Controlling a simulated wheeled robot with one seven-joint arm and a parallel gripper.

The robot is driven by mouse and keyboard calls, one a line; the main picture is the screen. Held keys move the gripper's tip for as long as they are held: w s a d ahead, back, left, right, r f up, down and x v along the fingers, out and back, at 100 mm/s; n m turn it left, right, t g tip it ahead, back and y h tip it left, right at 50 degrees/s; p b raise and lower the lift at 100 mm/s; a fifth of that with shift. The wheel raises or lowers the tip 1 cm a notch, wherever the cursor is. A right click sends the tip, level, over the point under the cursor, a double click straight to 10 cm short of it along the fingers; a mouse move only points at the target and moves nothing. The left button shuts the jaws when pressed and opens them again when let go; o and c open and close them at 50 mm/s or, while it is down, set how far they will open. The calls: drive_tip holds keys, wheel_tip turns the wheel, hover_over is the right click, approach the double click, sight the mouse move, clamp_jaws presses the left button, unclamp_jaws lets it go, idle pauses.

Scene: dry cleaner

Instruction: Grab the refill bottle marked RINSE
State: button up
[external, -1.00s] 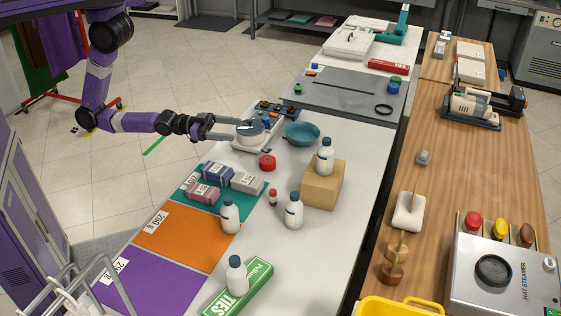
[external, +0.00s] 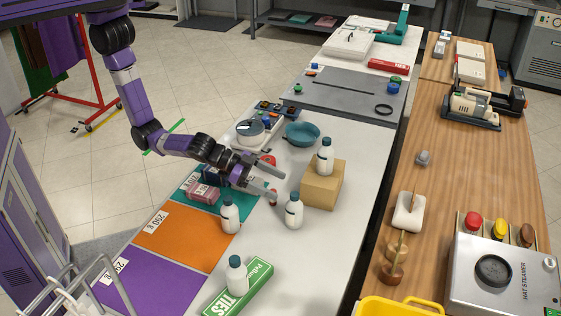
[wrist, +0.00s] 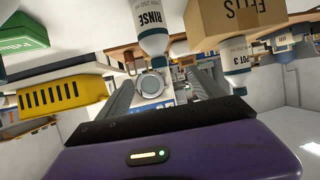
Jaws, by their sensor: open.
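The RINSE bottle is white with a dark teal cap. In the wrist view, which is upside down, the RINSE bottle (wrist: 151,22) hangs from the top with its label readable, ahead of and between the fingers. By its place beside the cardboard box, it matches the upright bottle (external: 293,212) on the white counter in the external view. My gripper (external: 277,183) is open and empty, above the counter, just up and left of that bottle and apart from it. Its fingers also show in the wrist view (wrist: 152,90).
A similar bottle (external: 325,157) stands on the cardboard box (external: 321,188), close right of my fingers. Other similar bottles stand on the counter (external: 230,215) and on the green TIES box (external: 250,287).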

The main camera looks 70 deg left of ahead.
approach(294, 210)
drive_tip(key=w+f, duration=0.3)
drive_tip(key=f, duration=0.1)
drive_tip(key=shift+w+a+f, duration=0.1)
drive_tip(key=shift+w+a, duration=0.15)
drive_tip(key=shift+w, duration=0.05)
drive_tip(key=shift+x, duration=3.35)
drive_tip(key=shift+c, duration=0.3)
drive_tip(key=shift+s, duration=0.1)
drive_tip(key=c, duration=1.4)
clamp_jaws()
